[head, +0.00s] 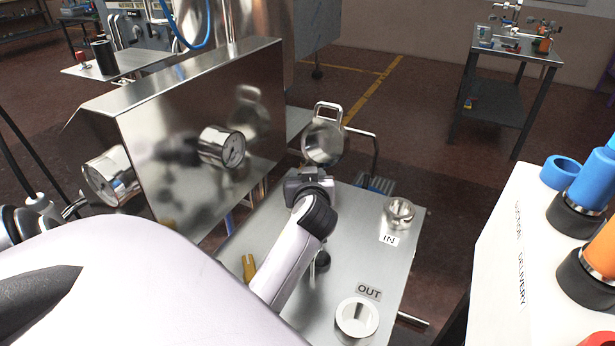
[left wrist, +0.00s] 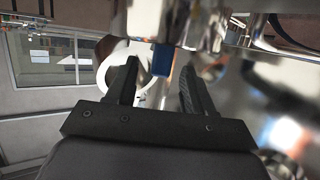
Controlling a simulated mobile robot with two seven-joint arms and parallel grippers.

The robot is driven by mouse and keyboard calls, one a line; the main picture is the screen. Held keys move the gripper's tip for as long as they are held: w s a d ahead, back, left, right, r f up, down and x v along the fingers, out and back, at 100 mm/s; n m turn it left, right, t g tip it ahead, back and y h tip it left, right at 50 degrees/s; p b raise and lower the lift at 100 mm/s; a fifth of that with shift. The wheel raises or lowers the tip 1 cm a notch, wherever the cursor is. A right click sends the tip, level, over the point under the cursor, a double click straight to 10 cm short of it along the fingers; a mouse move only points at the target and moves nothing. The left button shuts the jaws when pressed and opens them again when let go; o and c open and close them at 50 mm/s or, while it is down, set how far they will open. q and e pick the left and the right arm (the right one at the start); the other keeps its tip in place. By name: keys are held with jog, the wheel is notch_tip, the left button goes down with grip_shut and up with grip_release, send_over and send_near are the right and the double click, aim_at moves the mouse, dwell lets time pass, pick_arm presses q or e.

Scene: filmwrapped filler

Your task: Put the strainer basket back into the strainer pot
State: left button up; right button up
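My left gripper (head: 305,178) is at the far end of the metal worktop, just in front of a round shiny metal part with a loop handle (head: 323,142), which looks like the strainer pot's raised lid. The gripper and forearm hide what stands below it. In the left wrist view, the fingers (left wrist: 160,82) are apart, with shiny metal and a blue strip beyond and nothing clearly held. A shiny metal cup (head: 399,213) stands by the IN label. A white-rimmed round cup (head: 357,317) stands by the OUT label. I cannot tell which is the strainer basket. My right gripper is not in view.
A polished metal panel (head: 200,130) with gauges rises close to the left of my arm. A white cabinet (head: 525,250) with blue and orange fittings stands at the right.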

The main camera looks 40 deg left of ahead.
pick_arm(q)
notch_tip(320, 180, up, 20)
jog(key=p, duration=0.4)
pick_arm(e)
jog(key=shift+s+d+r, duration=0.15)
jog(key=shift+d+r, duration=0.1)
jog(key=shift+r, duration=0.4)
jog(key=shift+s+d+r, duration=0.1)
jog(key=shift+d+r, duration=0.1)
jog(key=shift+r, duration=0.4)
